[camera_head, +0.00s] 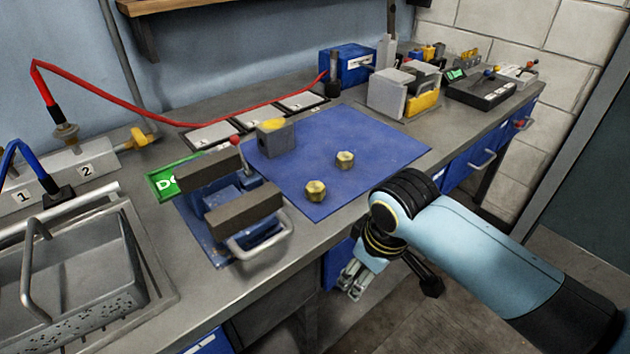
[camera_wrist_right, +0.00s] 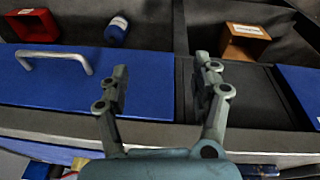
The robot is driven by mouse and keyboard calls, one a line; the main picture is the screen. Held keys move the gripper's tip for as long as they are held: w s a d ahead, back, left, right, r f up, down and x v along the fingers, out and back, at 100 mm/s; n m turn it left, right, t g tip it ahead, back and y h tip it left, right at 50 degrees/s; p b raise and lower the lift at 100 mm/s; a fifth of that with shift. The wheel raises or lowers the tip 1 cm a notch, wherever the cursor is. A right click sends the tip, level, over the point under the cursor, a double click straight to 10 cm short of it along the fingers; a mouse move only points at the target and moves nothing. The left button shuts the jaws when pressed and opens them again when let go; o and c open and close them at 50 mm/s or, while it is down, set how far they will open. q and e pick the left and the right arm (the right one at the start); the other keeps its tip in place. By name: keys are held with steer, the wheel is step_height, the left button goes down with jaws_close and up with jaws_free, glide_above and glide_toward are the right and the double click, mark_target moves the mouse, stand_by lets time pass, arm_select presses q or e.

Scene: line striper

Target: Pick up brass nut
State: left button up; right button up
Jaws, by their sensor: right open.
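Two brass nuts lie on the blue mat (camera_head: 390,145) on the workbench. One brass nut (camera_head: 315,191) is near the mat's front edge, and the other brass nut (camera_head: 345,160) is a little behind it and to the right. They are apart from each other. My right gripper (camera_head: 352,284) hangs in front of the bench, below the mat's level. In the right wrist view my right gripper (camera_wrist_right: 160,85) has its fingers spread with nothing between them. Neither nut shows in that view. My left gripper is not seen.
A vise (camera_head: 228,195) stands left of the nuts, and a grey block with a yellow top (camera_head: 275,138) sits on the mat. A sink (camera_head: 70,270) is at left. The wrist view shows a blue drawer front (camera_wrist_right: 90,85) close by.

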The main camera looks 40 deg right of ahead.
steer(key=w+r+p, duration=0.1)
steer(key=w+r, duration=0.2)
steer(key=r, duration=0.1)
steer(key=w+r+n, duration=0.1)
steer(key=w+r, duration=0.2)
steer(key=r, duration=0.2)
steer(key=w+r+n+p, duration=0.1)
steer(key=w+r, duration=0.1)
steer(key=r, duration=0.3)
steer(key=shift+w+d+r+p, duration=0.1)
steer(key=shift+w+d+p, duration=0.2)
steer(key=shift+w, duration=0.1)
steer(key=n+g+y, duration=0.1)
glide_toward(315, 187)
steer(key=f, duration=0.3)
steer(key=shift+w+f, duration=0.2)
steer(key=shift+f, duration=0.05)
steer(key=f, duration=0.5)
steer(key=shift+w+a+f+p, duration=0.15)
steer(key=shift+w+f+p, duration=0.2)
steer(key=shift+w, duration=0.05)
steer(key=c, duration=1.3)
steer(key=shift+r, duration=0.1)
